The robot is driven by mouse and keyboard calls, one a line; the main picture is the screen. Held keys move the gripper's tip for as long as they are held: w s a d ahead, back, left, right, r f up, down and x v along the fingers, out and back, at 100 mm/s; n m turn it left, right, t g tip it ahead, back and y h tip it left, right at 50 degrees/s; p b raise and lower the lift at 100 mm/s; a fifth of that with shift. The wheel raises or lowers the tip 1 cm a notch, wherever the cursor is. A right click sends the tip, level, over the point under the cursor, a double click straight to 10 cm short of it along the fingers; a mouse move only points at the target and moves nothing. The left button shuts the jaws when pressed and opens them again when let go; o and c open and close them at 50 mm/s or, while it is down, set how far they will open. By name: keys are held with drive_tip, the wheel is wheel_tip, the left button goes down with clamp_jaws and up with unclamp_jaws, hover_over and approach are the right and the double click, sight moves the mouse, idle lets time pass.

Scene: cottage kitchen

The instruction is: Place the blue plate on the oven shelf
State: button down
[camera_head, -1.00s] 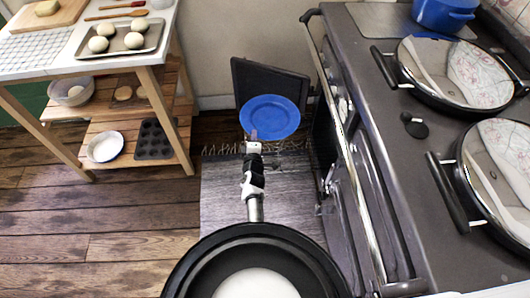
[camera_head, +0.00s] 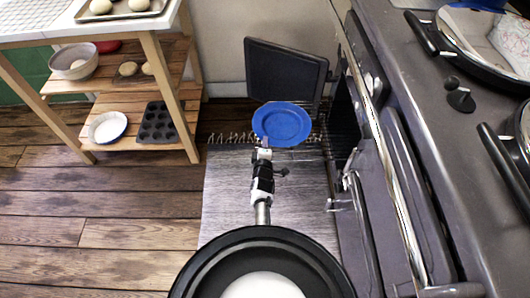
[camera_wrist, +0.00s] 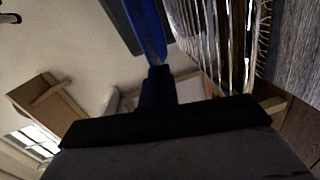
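The blue plate (camera_head: 283,122) is held out in front of me in the head view, face showing, at the far end of my arm. My gripper (camera_head: 265,150) is shut on its near rim. In the wrist view the plate (camera_wrist: 147,28) shows as a narrow blue strip rising from my gripper (camera_wrist: 157,85). The plate is left of the oven opening (camera_head: 341,108), outside it. Shelf bars (camera_wrist: 208,38) show in the wrist view beside the plate. In the head view the oven's inside is dark and mostly hidden.
A dark open oven door (camera_head: 285,72) stands behind the plate. The range's front rail (camera_head: 378,110) runs close on the right. A wooden shelf unit (camera_head: 150,90) with a muffin tin (camera_head: 160,122) is at left. A grey fringed rug (camera_head: 228,195) covers the floor below.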

drive_tip(key=shift+f+b, duration=1)
drive_tip(key=shift+f, duration=0.9)
drive_tip(key=shift+f, duration=0.2)
drive_tip(key=c, duration=2)
unclamp_jaws()
drive_tip(key=shift+o, duration=0.2)
